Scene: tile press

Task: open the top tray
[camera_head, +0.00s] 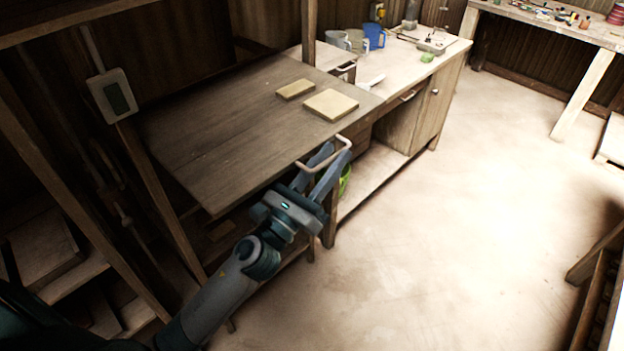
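The top tray appears as a wide dark wooden board (215,140) with a pale loop handle (344,140) at its front right edge. Two flat tan tiles lie on the board, a smaller one (295,89) and a larger one (331,105). My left gripper (330,160) reaches up from below to the handle. Its two blue-grey fingers are spread apart at the handle, and I cannot tell whether they touch it. My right gripper is not in view.
A pale workbench (440,50) with mugs, a blue jug (374,37) and small items adjoins the board at the back. A wooden post with a grey box (113,96) stands at the left. A green object (345,180) sits behind my gripper.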

